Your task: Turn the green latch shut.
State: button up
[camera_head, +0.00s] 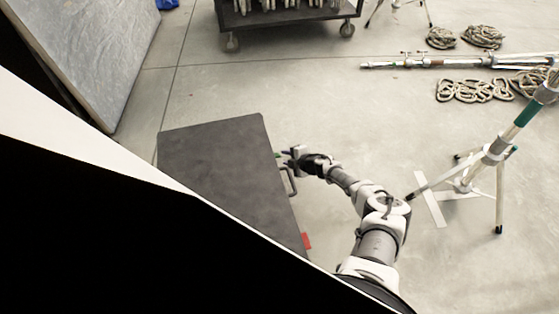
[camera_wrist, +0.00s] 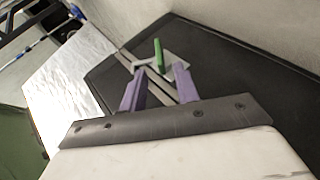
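The green latch (camera_wrist: 159,55) stands up from a light metal plate on the dark case, just ahead of my fingertips in the wrist view. In the head view only a small bit of the latch (camera_head: 278,155) shows at the case's right edge. My gripper (camera_wrist: 159,74) is open, with its two purple fingers apart, one to each side of the latch's line. A gap shows between the latch and each finger; the depth between them is hard to tell. In the head view my gripper (camera_head: 286,154) is beside the case's right edge, near the latch.
The dark case (camera_head: 215,175) has a handle (camera_head: 291,182) and a red part (camera_head: 307,240) along its right side. A light stand (camera_head: 490,155) stands to the right of my arm. A cart (camera_head: 285,22) and coiled ropes (camera_head: 482,37) lie farther back. Floor between is clear.

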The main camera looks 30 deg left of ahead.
jog(key=b+x, duration=0.2)
jog(key=x, duration=0.2)
jog(key=shift+a+f, duration=0.2)
jog(key=shift+f, duration=0.15)
jog(key=shift+w+a+f+b, duration=0.2)
jog(key=shift+a+b, duration=0.45)
grip_shut()
